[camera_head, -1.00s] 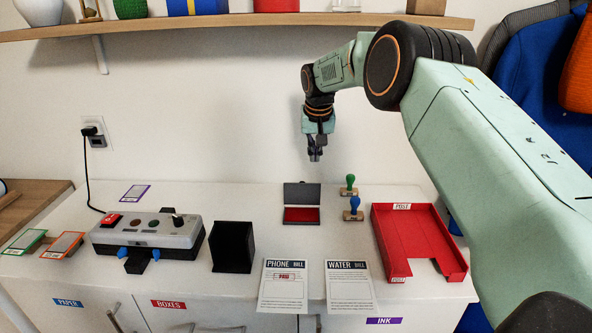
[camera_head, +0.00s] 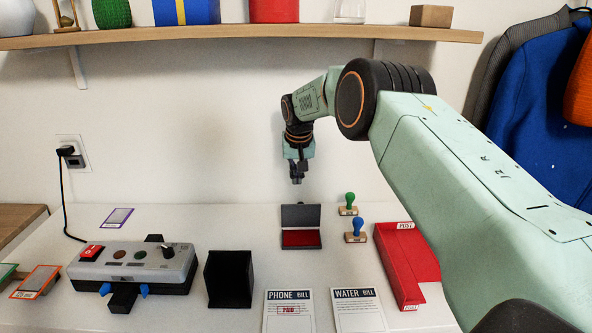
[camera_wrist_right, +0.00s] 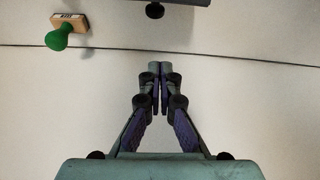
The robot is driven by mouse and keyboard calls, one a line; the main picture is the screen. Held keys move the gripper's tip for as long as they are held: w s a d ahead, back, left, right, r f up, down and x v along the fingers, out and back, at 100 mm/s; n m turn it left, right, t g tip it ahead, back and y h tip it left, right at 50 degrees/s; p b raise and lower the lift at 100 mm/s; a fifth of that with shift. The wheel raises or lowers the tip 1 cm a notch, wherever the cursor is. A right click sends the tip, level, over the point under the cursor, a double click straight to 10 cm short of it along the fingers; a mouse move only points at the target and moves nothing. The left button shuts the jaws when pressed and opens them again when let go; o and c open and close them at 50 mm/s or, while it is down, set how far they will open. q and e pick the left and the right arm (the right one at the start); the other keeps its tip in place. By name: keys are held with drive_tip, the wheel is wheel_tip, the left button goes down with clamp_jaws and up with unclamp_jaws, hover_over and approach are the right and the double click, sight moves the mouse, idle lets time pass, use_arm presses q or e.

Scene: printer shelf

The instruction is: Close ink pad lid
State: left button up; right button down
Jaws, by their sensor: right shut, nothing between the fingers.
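The ink pad (camera_head: 300,238) lies on the white counter, a shallow dark case with a red pad inside. Its dark lid (camera_head: 300,216) stands up open at the back edge. My right gripper (camera_head: 296,180) hangs in the air above and behind the lid, pointing down, apart from it. In the right wrist view the fingers of my right gripper (camera_wrist_right: 160,68) are together with nothing between them. A dark edge with a black knob (camera_wrist_right: 155,10) shows at the top of that view; it looks like part of the ink pad. My left gripper is not in view.
A green stamp (camera_head: 348,203) and a blue stamp (camera_head: 355,230) stand right of the ink pad. A red tray (camera_head: 395,268) is further right, partly behind my right arm. A black box (camera_head: 229,279), two bills (camera_head: 358,310) and a grey device (camera_head: 133,265) are nearby. A shelf (camera_head: 240,40) runs above.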

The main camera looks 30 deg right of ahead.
sight(301, 214)
drive_tip(key=x, duration=0.5)
drive_tip(key=shift+s+d+f+b, duration=0.2)
drive_tip(key=shift+s+b, duration=0.05)
drive_tip(key=shift+b, duration=0.05)
drive_tip(key=s, duration=0.1)
drive_tip(key=s+a, duration=0.1)
drive_tip(key=shift+s+a+r, duration=0.1)
drive_tip(key=shift+s+a, duration=0.15)
drive_tip(key=shift+s, duration=0.05)
drive_tip(key=shift+s+a+r+p, duration=0.1)
drive_tip(key=shift+s+a+p, duration=0.1)
drive_tip(key=shift+a+p, duration=0.1)
drive_tip(key=shift+w+d, duration=0.1)
drive_tip(key=shift+d, duration=0.05)
idle(0.3)
